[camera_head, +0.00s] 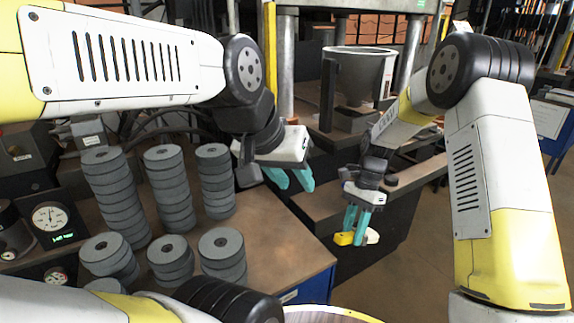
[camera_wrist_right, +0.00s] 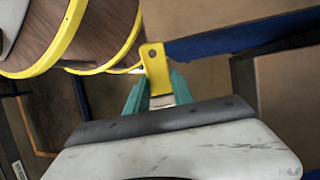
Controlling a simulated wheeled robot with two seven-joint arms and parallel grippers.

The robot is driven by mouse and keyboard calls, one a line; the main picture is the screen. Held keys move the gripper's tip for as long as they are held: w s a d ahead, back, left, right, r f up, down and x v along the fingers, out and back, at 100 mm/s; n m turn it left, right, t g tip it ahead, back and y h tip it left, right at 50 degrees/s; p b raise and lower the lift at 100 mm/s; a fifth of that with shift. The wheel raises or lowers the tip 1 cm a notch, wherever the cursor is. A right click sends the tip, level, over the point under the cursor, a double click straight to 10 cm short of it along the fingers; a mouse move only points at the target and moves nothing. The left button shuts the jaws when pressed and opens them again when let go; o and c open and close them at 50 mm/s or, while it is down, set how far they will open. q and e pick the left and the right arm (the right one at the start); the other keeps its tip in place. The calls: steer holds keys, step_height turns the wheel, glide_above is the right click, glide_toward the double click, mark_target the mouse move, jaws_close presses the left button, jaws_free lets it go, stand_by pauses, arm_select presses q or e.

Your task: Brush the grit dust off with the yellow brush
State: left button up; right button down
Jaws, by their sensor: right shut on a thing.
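My right gripper (camera_head: 357,222) is shut on the yellow brush (camera_head: 343,239) and holds it in the air, right of the bench corner. A pale part shows to the right of the fingers. In the right wrist view the yellow brush (camera_wrist_right: 154,68) sticks out between the teal fingers of the right gripper (camera_wrist_right: 158,90). My left gripper (camera_head: 294,180) hangs over the back of the brown bench (camera_head: 258,258), with its teal fingers apart and nothing visible between them. Grey flap discs (camera_head: 168,190) stand in several stacks on the bench. I cannot make out any grit dust.
A press with a grey metal hopper (camera_head: 358,75) stands behind the bench. Gauges (camera_head: 50,217) are at the left edge. A blue cabinet (camera_head: 545,120) is at the far right. Bare bench lies right of the stacks, and open floor lies beyond its right edge.

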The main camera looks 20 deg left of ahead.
steer(key=s+a+r+m+t+y, duration=0.1)
steer(key=s+a+r+m+y, duration=0.1)
steer(key=a+r+m+y, duration=0.8)
steer(key=s+a+r+m+t+y, duration=0.1)
steer(key=a+r+m+y, duration=0.35)
steer(key=a, duration=1.15)
steer(key=shift+f+n+h, duration=0.85)
steer(key=shift+f+h, duration=0.1)
steer(key=shift+f, duration=0.5)
